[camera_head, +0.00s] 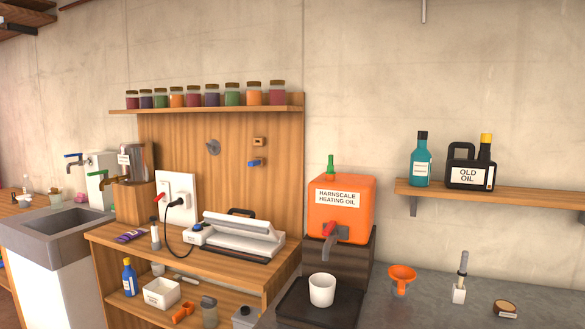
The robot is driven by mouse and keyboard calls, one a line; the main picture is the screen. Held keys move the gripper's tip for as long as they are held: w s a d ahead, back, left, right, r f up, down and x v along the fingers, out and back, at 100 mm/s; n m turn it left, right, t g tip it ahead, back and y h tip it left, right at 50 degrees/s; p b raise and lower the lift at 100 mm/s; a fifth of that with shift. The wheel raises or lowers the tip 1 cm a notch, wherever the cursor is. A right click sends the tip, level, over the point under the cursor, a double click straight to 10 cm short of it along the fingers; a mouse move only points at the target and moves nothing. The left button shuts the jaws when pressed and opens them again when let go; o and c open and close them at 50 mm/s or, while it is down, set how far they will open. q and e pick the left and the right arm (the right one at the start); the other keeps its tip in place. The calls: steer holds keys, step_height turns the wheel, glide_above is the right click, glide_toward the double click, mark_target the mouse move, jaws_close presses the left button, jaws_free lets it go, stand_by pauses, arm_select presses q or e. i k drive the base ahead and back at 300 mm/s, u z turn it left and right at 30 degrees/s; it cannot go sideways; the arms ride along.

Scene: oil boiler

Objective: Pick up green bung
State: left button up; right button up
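The green bung (331,165) stands upright on top of the orange tank (357,205). The tank is labelled "HARNSCALE HEATING OIL" and has a tap (329,238) with a red part on its front. The tank rests on a dark stand (352,262) against the wall. Neither of my grippers shows in the head view.
A white cup (322,290) stands on a dark tray (296,306) below the tap. An orange funnel (402,277) is on the grey counter (437,300) to the right. A wall shelf (520,195) holds bottles. A wooden bench (240,276) is left; space above the bung looks clear.

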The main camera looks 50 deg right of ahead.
mark_target(330, 167)
steer(key=z, duration=0.75)
steer(key=i, duration=1.15)
steer(key=z, duration=1.05)
